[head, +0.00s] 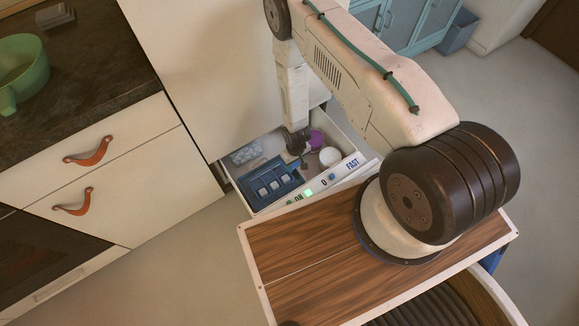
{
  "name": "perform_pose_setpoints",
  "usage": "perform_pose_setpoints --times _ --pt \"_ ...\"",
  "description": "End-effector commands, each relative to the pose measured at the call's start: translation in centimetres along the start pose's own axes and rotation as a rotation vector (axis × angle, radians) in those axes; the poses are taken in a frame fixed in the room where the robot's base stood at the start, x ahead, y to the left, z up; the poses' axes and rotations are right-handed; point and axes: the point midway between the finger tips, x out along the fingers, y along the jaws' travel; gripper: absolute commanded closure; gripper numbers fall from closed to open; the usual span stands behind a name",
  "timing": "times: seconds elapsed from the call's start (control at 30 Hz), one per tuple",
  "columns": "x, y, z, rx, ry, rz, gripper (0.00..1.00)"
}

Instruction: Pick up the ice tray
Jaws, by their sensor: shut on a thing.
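The ice tray (270,184) is dark blue with several pale cubes in its cells. It is in the left part of an open white drawer (347,138), and I cannot tell whether it rests on the drawer floor or is raised a little. My gripper (299,157) points down into the drawer at the tray's far right end. It is shut on the tray's edge there. The fingertips are small and dark in this view, so the exact contact is hard to see.
The drawer also holds a clear bluish pack (246,152), a purple item (316,140) and a white round item (330,156). A white strip (335,177) marked ON and FAST runs along its front. A counter with a green pot (20,68) stands left. Floor is free between.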

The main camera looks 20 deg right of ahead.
Motion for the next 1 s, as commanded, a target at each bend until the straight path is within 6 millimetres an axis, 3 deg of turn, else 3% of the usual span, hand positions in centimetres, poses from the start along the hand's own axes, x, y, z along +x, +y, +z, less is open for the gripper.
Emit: perform_pose_setpoints --times 0.43,1.0 --pt "-7.1 0.0 -0.1 0.0 0.002 0.0 0.72" --pt "-13.1 0.0 0.0 0.0 0.001 0.0 0.72"
